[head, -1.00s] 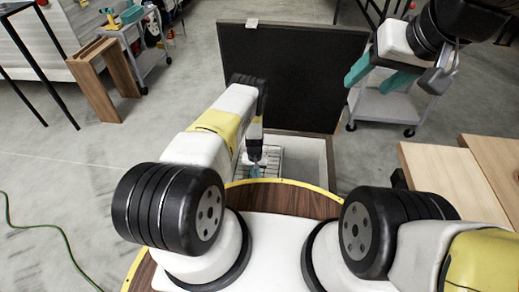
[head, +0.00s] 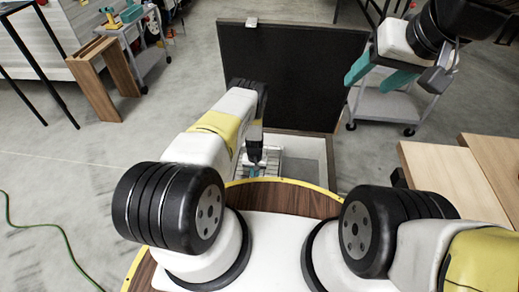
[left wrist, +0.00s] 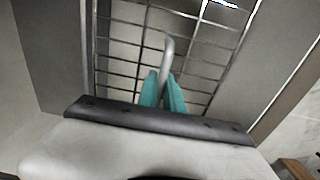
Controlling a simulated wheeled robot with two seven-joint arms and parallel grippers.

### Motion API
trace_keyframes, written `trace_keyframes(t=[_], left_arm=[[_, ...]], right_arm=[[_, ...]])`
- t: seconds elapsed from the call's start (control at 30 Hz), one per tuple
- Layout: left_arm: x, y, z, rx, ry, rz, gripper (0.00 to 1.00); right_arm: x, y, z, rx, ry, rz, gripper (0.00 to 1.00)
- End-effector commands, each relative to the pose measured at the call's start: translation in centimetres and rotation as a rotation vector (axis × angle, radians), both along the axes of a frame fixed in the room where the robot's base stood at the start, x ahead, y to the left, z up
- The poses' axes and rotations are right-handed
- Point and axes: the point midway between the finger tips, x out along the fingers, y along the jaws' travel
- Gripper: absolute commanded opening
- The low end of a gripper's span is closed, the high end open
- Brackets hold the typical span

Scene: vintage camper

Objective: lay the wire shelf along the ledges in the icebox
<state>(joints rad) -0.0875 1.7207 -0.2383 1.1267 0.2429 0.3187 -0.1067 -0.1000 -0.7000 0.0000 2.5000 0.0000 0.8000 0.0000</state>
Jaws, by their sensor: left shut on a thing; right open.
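The wire shelf (left wrist: 120,47) fills much of the left wrist view as a metal grid, with a pale curved handle (left wrist: 168,52) standing up from it. My left gripper (left wrist: 163,88) has its teal fingers closed around the handle. In the head view the left gripper (head: 254,170) reaches down inside the open icebox (head: 308,150). The arm and the icebox's near edge hide most of the shelf there. I cannot tell whether the shelf touches the ledges. My right gripper (head: 376,80) is open and empty, raised to the right of the icebox lid.
The dark icebox lid (head: 290,75) stands open behind the opening. Pale wooden boards (head: 440,175) are at the right. A grey cart (head: 385,108) stands behind the right gripper.

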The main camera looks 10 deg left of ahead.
Motion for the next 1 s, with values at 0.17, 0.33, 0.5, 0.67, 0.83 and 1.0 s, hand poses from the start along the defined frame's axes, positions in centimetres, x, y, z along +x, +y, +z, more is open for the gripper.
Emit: trace_keyframes(t=[0.17, 0.33, 0.5, 0.67, 0.83, 1.0], left_arm=[[0.1, 0.0, 0.0, 0.0, -0.001, 0.0, 0.28], [0.1, 0.0, 0.0, 0.0, -0.001, 0.0, 0.36], [0.0, 0.0, 0.0, 0.0, 0.0, 0.0, 0.36], [0.1, 0.0, 1.5, 0.0, -0.002, 0.0, 0.36], [0.2, -0.1, 4.4, -0.001, -0.002, -0.001, 0.36], [0.1, 0.0, 6.8, -0.001, -0.002, 0.0, 0.36]], right_arm=[[0.0, 0.0, 0.0, 0.0, 0.0, 0.0, 0.57], [0.0, 0.0, 0.0, 0.0, 0.0, 0.0, 0.57], [0.0, 0.0, 0.0, 0.0, 0.0, 0.0, 0.57], [0.0, 0.0, 0.0, 0.0, 0.0, 0.0, 0.57], [0.0, 0.0, 0.0, 0.0, 0.0, 0.0, 0.57], [0.0, 0.0, 0.0, 0.0, 0.0, 0.0, 0.57]])
